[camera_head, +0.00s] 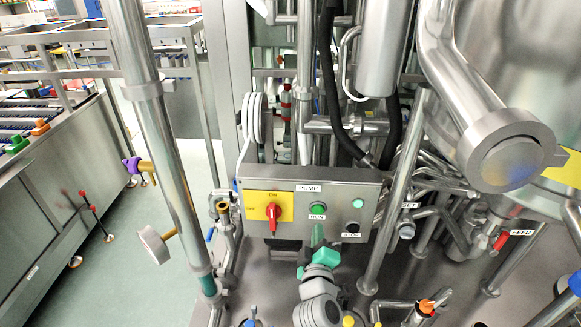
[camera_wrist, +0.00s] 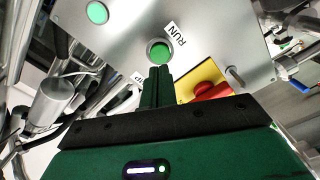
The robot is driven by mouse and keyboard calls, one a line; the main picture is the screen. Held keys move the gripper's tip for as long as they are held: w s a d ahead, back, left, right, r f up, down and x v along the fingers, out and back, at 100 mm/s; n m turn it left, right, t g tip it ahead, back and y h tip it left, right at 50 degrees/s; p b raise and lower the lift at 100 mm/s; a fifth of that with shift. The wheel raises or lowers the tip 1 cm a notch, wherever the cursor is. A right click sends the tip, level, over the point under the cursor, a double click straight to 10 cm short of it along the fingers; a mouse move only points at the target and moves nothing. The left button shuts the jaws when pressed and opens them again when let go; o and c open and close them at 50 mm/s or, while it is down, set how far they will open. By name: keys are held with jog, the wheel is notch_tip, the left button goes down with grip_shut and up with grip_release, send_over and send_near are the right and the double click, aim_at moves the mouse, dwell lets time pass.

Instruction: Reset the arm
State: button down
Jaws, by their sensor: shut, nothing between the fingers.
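My gripper (camera_head: 317,232) is in front of the grey pump control panel (camera_head: 300,190), just below the green RUN button (camera_head: 318,208). In the wrist view its dark green fingers (camera_wrist: 158,72) are together with nothing between them. Their tips point at the RUN button (camera_wrist: 159,50) and overlap its lower edge in the picture; I cannot tell whether they touch it. The panel also carries a red rotary switch (camera_head: 271,212) on a yellow plate, a black button (camera_head: 352,227) and a green lamp (camera_head: 357,203). The wrist view shows the red switch (camera_wrist: 212,91) right of the fingers.
A steel post (camera_head: 168,150) stands left of the panel, and a slanted pipe (camera_head: 395,195) stands right of it. A large steel vessel (camera_head: 510,60) and a red-handled valve (camera_head: 500,240) are at the right.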

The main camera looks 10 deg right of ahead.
jog(key=s+a+r+m+t+p, duration=0.1)
jog(key=s+a+r+m+p, duration=0.15)
jog(key=r, duration=0.85)
jog(key=s+a+r+m+t+p, duration=0.15)
jog(key=a+r, duration=0.25)
jog(key=r, duration=0.7)
jog(key=s+a+r+m+t+p, duration=0.1)
jog(key=s+a+r+m, duration=0.15)
jog(key=r, duration=0.85)
jog(key=s+a+r+t+y+p, duration=0.1)
jog(key=s+a+r+y, duration=0.1)
jog(key=s+r, duration=0.4)
jog(key=s+a+r+m+t+y+p, duration=0.1)
jog(key=s+a+r+t+y, duration=0.1)
jog(key=s+a+r, duration=0.3)
jog(key=s+a+r+t+y+p, duration=0.1)
jog(key=s+a+r, duration=0.3)
jog(key=s+r, duration=0.5)
jog(key=shift+s+a+r+m+y+p, duration=0.25)
jog(key=shift+r+m+y+p, duration=0.15)
jog(key=shift+r+y, duration=0.15)
